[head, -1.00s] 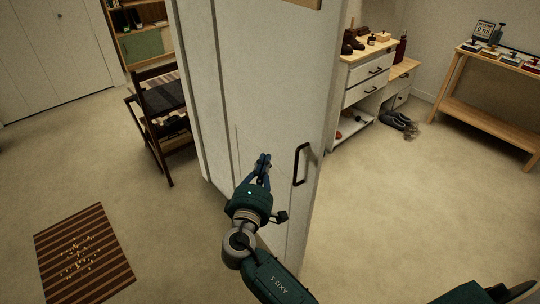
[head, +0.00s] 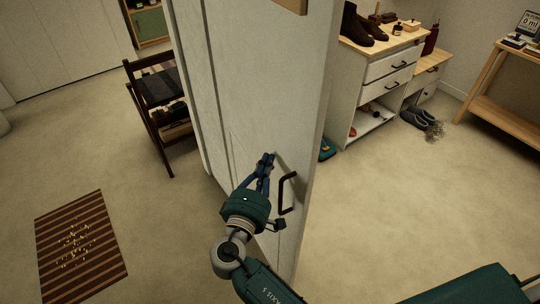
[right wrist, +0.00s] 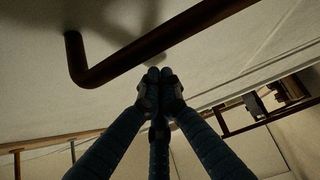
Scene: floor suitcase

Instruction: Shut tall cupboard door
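The tall cupboard door (head: 262,105) is a pale panel standing open in the middle of the head view, its free edge to the right. Its dark bar handle (head: 284,196) is on the door's face; in the right wrist view the handle (right wrist: 150,48) crosses above the fingers. My right gripper (head: 265,160) is in front of the door, just left of the handle. Its fingers (right wrist: 157,78) are drawn together at the tips, with nothing seen between them and not around the handle. Whether they touch the door is unclear. My left gripper is not in view.
A white drawer unit (head: 372,85) with boots on top stands behind the door at right, with grey shoes (head: 420,118) on the floor. A dark chair (head: 158,105) and a striped mat (head: 82,250) are at left. Open carpet lies right of the door.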

